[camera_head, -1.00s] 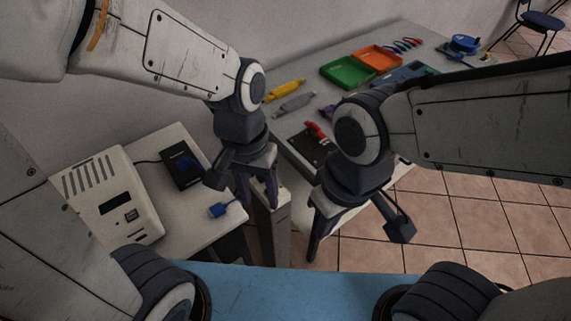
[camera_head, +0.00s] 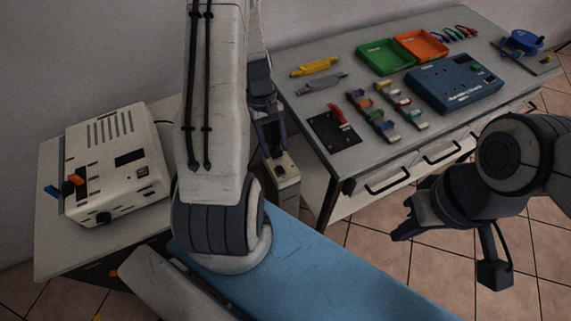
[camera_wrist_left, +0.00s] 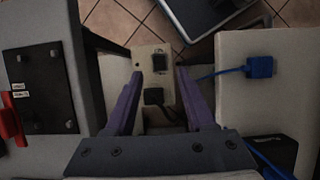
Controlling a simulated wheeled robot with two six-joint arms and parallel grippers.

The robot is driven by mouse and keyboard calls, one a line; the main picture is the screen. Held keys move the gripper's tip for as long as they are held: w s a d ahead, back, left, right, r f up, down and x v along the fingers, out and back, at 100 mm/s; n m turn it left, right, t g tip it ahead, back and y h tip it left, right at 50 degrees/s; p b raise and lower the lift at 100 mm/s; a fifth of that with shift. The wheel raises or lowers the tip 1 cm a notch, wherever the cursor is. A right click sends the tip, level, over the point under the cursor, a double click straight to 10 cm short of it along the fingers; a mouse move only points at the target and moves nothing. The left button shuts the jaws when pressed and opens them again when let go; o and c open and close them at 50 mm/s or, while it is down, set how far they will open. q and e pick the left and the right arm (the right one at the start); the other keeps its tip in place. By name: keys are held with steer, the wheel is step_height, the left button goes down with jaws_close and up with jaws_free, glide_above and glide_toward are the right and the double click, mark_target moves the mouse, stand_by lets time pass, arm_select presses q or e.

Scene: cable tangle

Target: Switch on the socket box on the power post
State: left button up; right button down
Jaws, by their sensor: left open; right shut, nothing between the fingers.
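The power post (camera_head: 283,190) is a grey upright column between the two tables. Its top is the pale socket box (camera_wrist_left: 148,55), with a black switch (camera_wrist_left: 160,62) and a black plug (camera_wrist_left: 154,97) in the left wrist view. My left gripper (camera_wrist_left: 160,74) is open, its purple fingers on either side of the box top. Whether they touch it I cannot tell. In the head view, the left gripper (camera_head: 271,150) is just above the post, partly hidden behind my arm. My right gripper (camera_head: 398,236) is shut and empty, over the floor at right.
A cream power unit (camera_head: 115,170) stands on the left table. The workbench holds a black panel with a red lever (camera_head: 338,114), green (camera_head: 384,56) and orange trays and a blue box (camera_head: 455,84).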

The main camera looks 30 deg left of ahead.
mark_target(280, 171)
arm_select(q)
steer(key=x, duration=0.6)
steer(key=shift+s+d+f, duration=0.1)
steer(key=shift+s+f, duration=0.05)
steer(key=shift+f, duration=0.2)
jaws_close()
